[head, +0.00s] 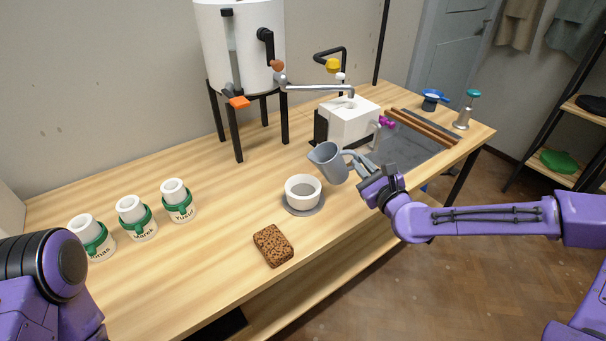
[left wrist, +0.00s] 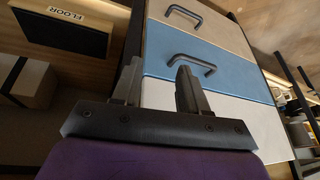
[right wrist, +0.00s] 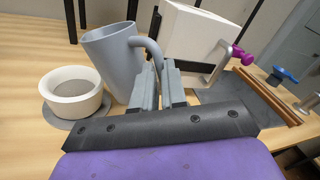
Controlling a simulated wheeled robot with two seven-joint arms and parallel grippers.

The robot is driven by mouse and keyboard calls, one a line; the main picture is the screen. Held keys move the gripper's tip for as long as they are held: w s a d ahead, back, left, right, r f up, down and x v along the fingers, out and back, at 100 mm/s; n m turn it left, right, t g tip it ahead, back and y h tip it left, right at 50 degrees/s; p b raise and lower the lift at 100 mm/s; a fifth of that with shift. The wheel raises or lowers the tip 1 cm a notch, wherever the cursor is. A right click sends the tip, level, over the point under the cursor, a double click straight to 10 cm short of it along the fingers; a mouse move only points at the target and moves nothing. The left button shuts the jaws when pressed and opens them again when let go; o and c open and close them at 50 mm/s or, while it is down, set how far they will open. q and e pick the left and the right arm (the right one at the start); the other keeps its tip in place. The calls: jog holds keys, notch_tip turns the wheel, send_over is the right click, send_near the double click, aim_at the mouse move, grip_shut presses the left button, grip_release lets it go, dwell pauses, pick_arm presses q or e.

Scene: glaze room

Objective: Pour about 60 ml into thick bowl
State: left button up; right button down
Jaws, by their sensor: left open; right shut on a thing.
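The thick bowl (head: 303,193) is white with thick walls and stands on a grey round mat (head: 290,209) near the table's front edge; its inside looks grey. My right gripper (head: 366,170) is shut on the handle of a grey-blue pitcher (head: 327,166). The pitcher is tilted a little toward the bowl, just behind and right of it. In the right wrist view the pitcher (right wrist: 108,62) is right of the bowl (right wrist: 72,92), and no stream shows. My left gripper (left wrist: 158,85) is open and empty, away from the bowl, facing drawers with black handles.
Several white cups with green name bands, one of them (head: 177,203), stand at the left. A brown sponge (head: 273,246) lies in front of the bowl. A white tank (head: 240,45) on black legs and a white box (head: 350,122) stand behind. Table between cups and bowl is clear.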

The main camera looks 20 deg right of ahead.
aim_at(351, 153)
jog(key=shift+s+a+r+n+p, duration=0.1)
jog(key=shift+a+r+n+p, duration=0.85)
jog(key=shift+r, duration=0.3)
jog(key=shift+a+f+n, duration=0.1)
jog(key=shift+a+n, duration=0.3)
jog(key=shift+n, duration=0.25)
jog(key=shift+a+n, duration=0.45)
jog(key=shift+n, duration=0.75)
pick_arm(q)
jog(key=shift+r+p, duration=0.7)
jog(key=shift+r, duration=1.5)
pick_arm(e)
jog(key=shift+s+a+r+n, duration=0.1)
jog(key=shift+a+r+n, duration=0.2)
jog(key=shift+r+n, duration=0.25)
pick_arm(q)
jog(key=shift+r, duration=0.15)
pick_arm(e)
jog(key=shift+a+r+n, duration=0.1)
jog(key=shift+n, duration=0.15)
pick_arm(q)
jog(key=shift+r+p, duration=0.15)
jog(key=shift+p, duration=0.15)
pick_arm(e)
jog(key=shift+a+r+n, duration=0.15)
jog(key=shift+r+n, duration=0.05)
jog(key=shift+n, duration=0.1)
